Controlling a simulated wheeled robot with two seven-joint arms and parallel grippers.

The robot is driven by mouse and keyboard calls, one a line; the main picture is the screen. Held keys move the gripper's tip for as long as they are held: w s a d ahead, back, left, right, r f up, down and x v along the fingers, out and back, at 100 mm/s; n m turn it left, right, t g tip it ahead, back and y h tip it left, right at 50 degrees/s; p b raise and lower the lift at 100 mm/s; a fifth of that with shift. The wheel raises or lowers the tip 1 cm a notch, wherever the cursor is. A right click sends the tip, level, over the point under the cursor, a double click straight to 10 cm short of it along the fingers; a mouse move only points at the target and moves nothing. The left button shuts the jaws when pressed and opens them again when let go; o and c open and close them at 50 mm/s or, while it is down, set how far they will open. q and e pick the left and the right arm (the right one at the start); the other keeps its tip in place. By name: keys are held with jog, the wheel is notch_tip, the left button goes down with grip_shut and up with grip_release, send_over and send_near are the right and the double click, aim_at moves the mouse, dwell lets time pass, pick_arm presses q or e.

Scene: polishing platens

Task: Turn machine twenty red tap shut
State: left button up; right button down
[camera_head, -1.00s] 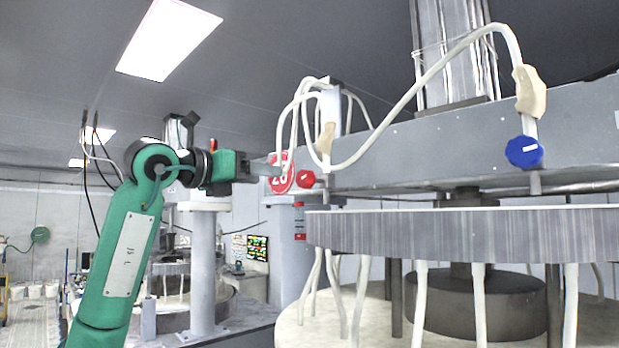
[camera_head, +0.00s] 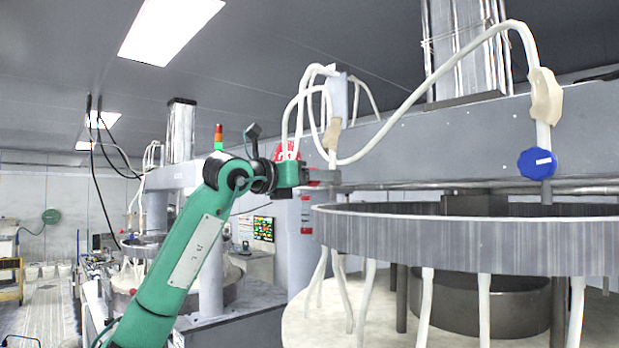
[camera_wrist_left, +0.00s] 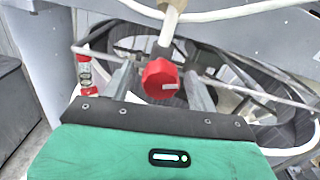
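The red tap (camera_wrist_left: 161,78) hangs below a pale hose joint and sits between the two grey fingers of my left gripper (camera_wrist_left: 160,75) in the left wrist view. The fingers are apart, with a visible gap on each side of the tap, so they do not seem to press on it. In the head view my left gripper (camera_head: 322,180) is level in front of the hose drop, and its body and fingers hide most or all of the tap. The red machine number sign (camera_head: 287,150) is largely covered by my wrist. My right gripper is not in view.
A blue tap (camera_head: 537,163) hangs farther right on the grey beam (camera_head: 430,145). The large round platen (camera_head: 460,240) lies below, close under my left gripper. White hoses (camera_head: 430,85) loop above. A pale column (camera_head: 302,255) with red bands stands behind the gripper.

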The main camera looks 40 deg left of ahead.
pick_arm(q)
jog(key=c, duration=1)
jog(key=shift+o, duration=0.2)
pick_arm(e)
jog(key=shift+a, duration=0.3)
pick_arm(q)
jog(key=shift+n, duration=0.3)
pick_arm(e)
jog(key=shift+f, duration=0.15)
pick_arm(q)
jog(key=n+b, duration=0.1)
jog(key=n, duration=0.1)
jog(key=shift+n, duration=0.3)
jog(key=n+b, duration=0.1)
jog(key=n, duration=0.2)
jog(key=shift+n, duration=0.4)
jog(key=n+b, duration=0.1)
jog(key=n, duration=0.2)
jog(key=shift+n+b, duration=0.45)
jog(key=shift+n, duration=1.55)
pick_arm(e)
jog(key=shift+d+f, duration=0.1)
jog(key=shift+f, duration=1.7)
